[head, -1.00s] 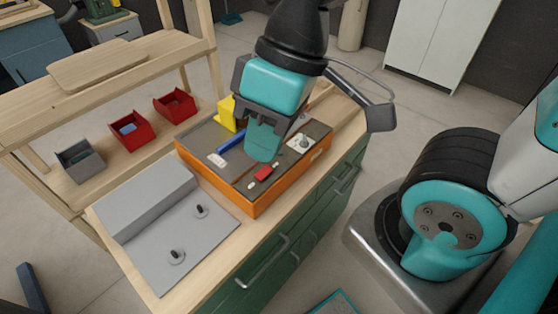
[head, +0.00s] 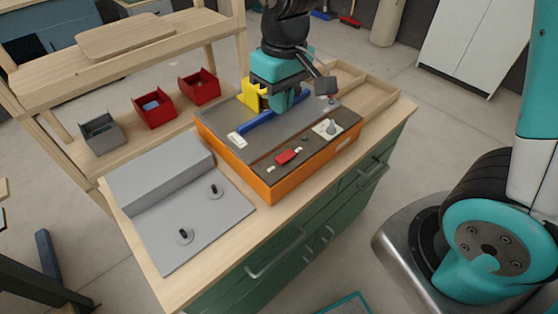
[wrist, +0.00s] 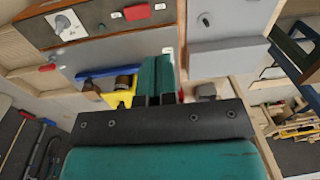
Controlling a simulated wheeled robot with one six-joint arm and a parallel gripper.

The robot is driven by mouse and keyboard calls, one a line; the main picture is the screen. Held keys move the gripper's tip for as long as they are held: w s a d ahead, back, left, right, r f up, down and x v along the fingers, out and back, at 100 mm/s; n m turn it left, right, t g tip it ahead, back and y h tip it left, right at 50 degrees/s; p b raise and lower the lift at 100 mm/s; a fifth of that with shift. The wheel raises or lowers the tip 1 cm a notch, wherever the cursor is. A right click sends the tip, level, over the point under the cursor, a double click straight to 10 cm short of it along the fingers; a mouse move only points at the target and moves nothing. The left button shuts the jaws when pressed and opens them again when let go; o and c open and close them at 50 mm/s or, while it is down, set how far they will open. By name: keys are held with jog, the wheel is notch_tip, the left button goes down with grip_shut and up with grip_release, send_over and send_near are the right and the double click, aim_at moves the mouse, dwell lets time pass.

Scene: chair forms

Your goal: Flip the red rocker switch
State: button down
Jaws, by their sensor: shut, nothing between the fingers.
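The red rocker switch (head: 288,156) sits on the dark front strip of an orange-sided control box (head: 262,184). In the wrist view, the red rocker switch (wrist: 137,12) shows near the top edge. Its tilt is too small to tell. No part of the gripper covers the switch in the head view.
A grey fixture with two black pegs (head: 225,215) lies left on the bench. Red and grey bins (head: 154,110) stand behind.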

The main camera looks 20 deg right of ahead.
aim_at(279, 160)
jog(key=shift+h, duration=0.4)
jog(key=w+f, duration=0.1)
jog(key=w+d+f, duration=0.1)
jog(key=f, duration=0.1)
jog(key=shift+w, duration=0.25)
notch_tip(279, 160, down, 14)
jog(key=shift+f+p, duration=0.1)
jog(key=shift+p, duration=0.6)
jog(key=shift+a, duration=0.1)
